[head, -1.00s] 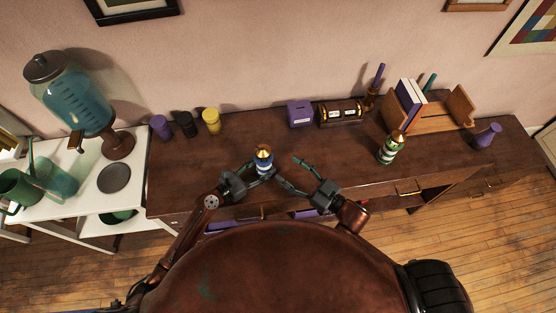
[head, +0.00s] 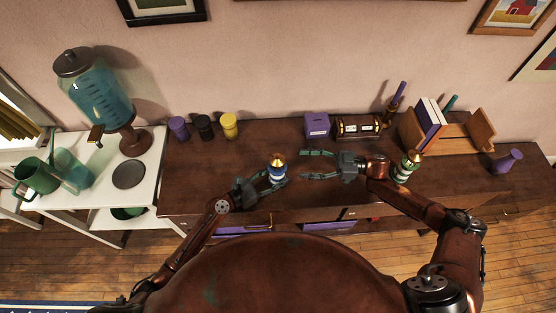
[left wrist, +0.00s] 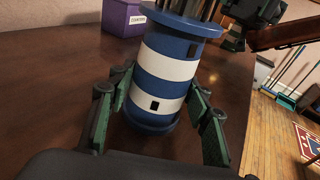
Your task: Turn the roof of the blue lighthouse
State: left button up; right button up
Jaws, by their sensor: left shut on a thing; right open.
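The blue lighthouse (head: 277,173) has blue and white bands and a gold roof (head: 278,159). It stands on the dark wooden desk. My left gripper (head: 264,187) is shut on its lower body. In the left wrist view the blue lighthouse (left wrist: 168,75) stands between the two fingers, and its roof is out of frame at the top. My right gripper (head: 318,165) is open and empty, to the right of the lighthouse, its fingers pointing left toward it and apart from it.
A green and white lighthouse (head: 407,168) stands to the right, partly behind my right arm. A purple box (head: 317,125) and a wooden chest (head: 358,127) stand at the back. Purple, black and yellow cups (head: 229,126) line the back left. A purple vase (head: 506,162) stands at far right.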

aim_at(278, 160)
jog(key=shift+g, duration=0.3)
jog(key=a, duration=0.3)
jog(key=w+a, duration=0.1)
jog(key=a, duration=0.6)
jog(key=shift+w+a+r, duration=0.2)
jog(key=shift+r, duration=0.2)
jog(key=c, duration=1.2)
jog(key=shift+s, duration=0.1)
